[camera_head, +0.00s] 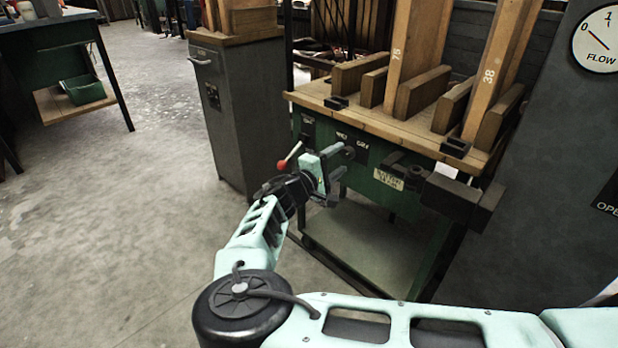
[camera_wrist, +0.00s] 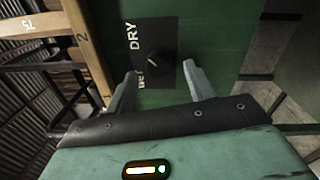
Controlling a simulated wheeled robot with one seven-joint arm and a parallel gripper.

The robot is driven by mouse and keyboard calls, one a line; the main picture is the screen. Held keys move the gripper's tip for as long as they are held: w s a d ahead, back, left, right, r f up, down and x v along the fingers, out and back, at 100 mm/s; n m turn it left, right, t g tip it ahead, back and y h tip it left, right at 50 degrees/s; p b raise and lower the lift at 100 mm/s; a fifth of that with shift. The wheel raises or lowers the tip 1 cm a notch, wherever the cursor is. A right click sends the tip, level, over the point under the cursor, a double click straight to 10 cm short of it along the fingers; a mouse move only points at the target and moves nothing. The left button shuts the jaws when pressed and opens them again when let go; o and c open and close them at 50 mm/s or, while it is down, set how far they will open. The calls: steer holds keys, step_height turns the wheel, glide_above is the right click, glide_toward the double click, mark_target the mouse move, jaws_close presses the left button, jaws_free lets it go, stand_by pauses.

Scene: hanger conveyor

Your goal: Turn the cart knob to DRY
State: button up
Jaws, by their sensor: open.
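The cart (camera_head: 370,118) has a green body and a wooden top. Its front carries a black plate with DRY and WET lettering, seen sideways in the wrist view. The round black knob (camera_wrist: 159,64) sits on this plate with a short pale pointer mark. The mark is on the side facing the lettering; I cannot tell exactly which word it points to. My gripper (camera_head: 340,172) is in front of the cart's front panel. In the wrist view my gripper (camera_wrist: 160,72) is open, one finger on each side of the knob, with visible gaps. In the head view the knob is not clearly visible.
Tall wooden posts (camera_head: 493,60) and wooden blocks stand on the cart top. A grey cabinet (camera_head: 238,110) stands left of the cart. A red-balled lever (camera_head: 291,155) shows beside my wrist. A grey panel with a FLOW gauge (camera_head: 598,40) is at right. Floor at left is clear.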

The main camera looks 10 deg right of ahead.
steer(key=p+v, duration=0.2)
steer(key=v, duration=1.3)
steer(key=shift+a, duration=0.25)
steer(key=s+d+f+m+g+y, duration=0.4)
steer(key=s+d+g+y, duration=0.1)
steer(key=s+d+g, duration=0.55)
steer(key=s+a+r+n+y, duration=0.2)
steer(key=s+r+y, duration=0.9)
steer(key=s+r, duration=0.9)
step_height(320, 180, up, 28)
steer(key=s+p, duration=0.2)
steer(key=p, duration=2.7)
steer(key=shift+a+p, duration=0.15)
steer(key=shift+p, duration=0.25)
steer(key=shift+f+g, duration=0.1)
steer(key=shift+g, duration=0.15)
